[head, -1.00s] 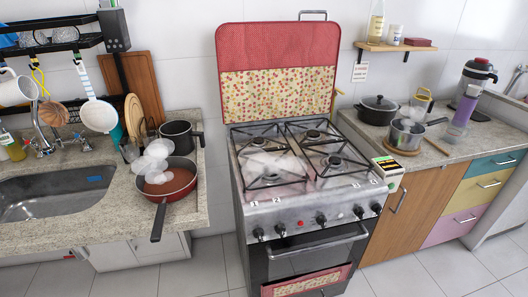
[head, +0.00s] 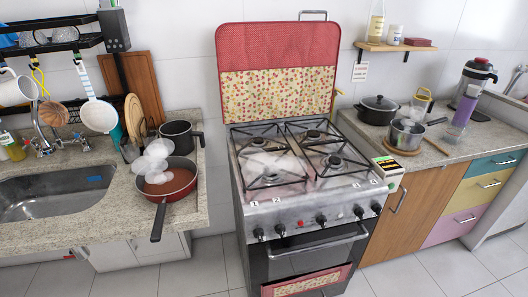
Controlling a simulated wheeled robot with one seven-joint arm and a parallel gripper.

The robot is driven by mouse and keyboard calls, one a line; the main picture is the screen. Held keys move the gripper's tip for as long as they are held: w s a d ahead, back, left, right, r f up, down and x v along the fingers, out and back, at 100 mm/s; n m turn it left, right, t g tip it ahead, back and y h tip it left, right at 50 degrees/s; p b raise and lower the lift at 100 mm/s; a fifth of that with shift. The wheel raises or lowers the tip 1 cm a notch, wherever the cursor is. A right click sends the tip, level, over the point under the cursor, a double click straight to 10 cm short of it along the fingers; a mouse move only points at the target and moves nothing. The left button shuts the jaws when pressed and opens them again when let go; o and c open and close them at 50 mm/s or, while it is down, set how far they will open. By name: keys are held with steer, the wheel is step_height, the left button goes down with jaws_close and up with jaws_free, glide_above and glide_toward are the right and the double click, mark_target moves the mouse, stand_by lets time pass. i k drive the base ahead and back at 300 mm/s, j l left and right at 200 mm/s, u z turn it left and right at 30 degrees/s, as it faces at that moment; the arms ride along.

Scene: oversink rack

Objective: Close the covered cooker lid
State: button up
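The cooker (head: 300,222) stands in the middle of the head view, with black grates and burners on its top. Its lid (head: 278,48) is raised upright behind the burners, against the wall. The lid wears a fabric cover, red above and flower-patterned below. A metal handle or bar (head: 312,14) shows above the lid's top edge. My gripper is not in the head view, so its state does not show.
A red pan (head: 178,187) with its handle toward the front and a dark pot (head: 177,137) sit on the left counter. A lidded black pot (head: 378,109), a steel pot (head: 405,135) and a blender (head: 475,80) stand on the right counter. The floor before the cooker is clear.

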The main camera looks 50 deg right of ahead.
mark_target(267, 70)
steer(key=i+z, duration=0.1)
steer(key=z, duration=0.25)
steer(key=j+z, duration=0.1)
steer(key=z, duration=0.3)
steer(key=i+j+z, duration=0.1)
steer(key=z, duration=0.25)
